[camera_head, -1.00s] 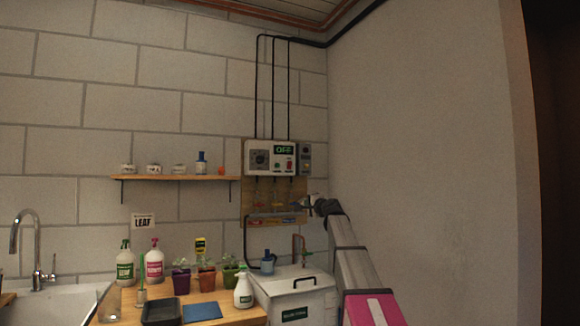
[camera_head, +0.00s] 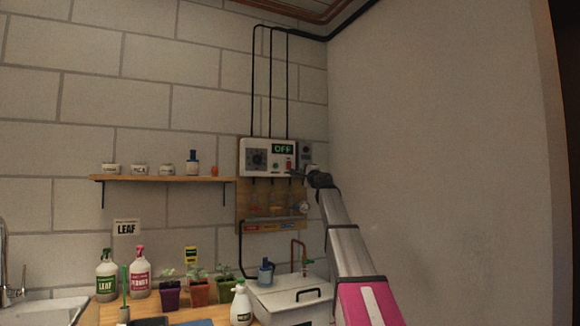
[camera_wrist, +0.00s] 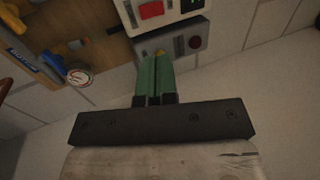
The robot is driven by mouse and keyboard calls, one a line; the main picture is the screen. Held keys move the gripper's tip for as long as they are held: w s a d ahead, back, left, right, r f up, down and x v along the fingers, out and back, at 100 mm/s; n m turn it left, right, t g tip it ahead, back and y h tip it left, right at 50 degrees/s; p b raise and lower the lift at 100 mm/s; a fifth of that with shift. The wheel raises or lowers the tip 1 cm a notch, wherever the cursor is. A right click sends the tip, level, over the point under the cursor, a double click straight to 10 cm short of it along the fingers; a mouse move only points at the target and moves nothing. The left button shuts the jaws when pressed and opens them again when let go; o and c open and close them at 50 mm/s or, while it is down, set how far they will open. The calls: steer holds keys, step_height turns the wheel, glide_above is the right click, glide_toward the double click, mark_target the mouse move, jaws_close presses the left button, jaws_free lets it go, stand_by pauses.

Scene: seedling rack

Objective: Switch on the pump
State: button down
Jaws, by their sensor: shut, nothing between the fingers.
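The white control box (camera_head: 256,146) hangs on a wooden board on the wall, and its green display (camera_head: 283,149) reads OFF. It has a dark dial on the left and a red switch (camera_head: 289,164) at lower right. The red switch also shows at the top edge of the wrist view (camera_wrist: 151,9). A grey box (camera_wrist: 171,44) with a dark red round button (camera_wrist: 195,42) sits beside the white one. My gripper (camera_wrist: 156,62) is shut and empty, its green fingertips near the grey box's edge, just below the red switch in the wrist view. I cannot tell whether they touch.
Pipes, valves and a round gauge (camera_wrist: 79,77) sit on the board below the box. A shelf (camera_head: 160,179) with small jars is at left. Bottles, potted seedlings and a white lidded tank (camera_head: 290,300) stand below. The right wall (camera_head: 430,150) is bare.

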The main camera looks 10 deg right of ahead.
mark_target(289, 162)
steer(key=shift+w, duration=0.1)
steer(key=x, duration=1.3)
steer(key=shift+w+a+r, duration=0.1)
steer(key=shift+w+a, duration=0.05)
steer(key=shift+w, duration=0.15)
steer(key=shift+w+r, duration=0.15)
steer(key=shift+w, duration=0.05)
steer(key=shift+s, duration=0.1)
steer(key=s+d, duration=0.4)
steer(key=s, duration=0.9)
steer(key=shift+s+d, duration=0.1)
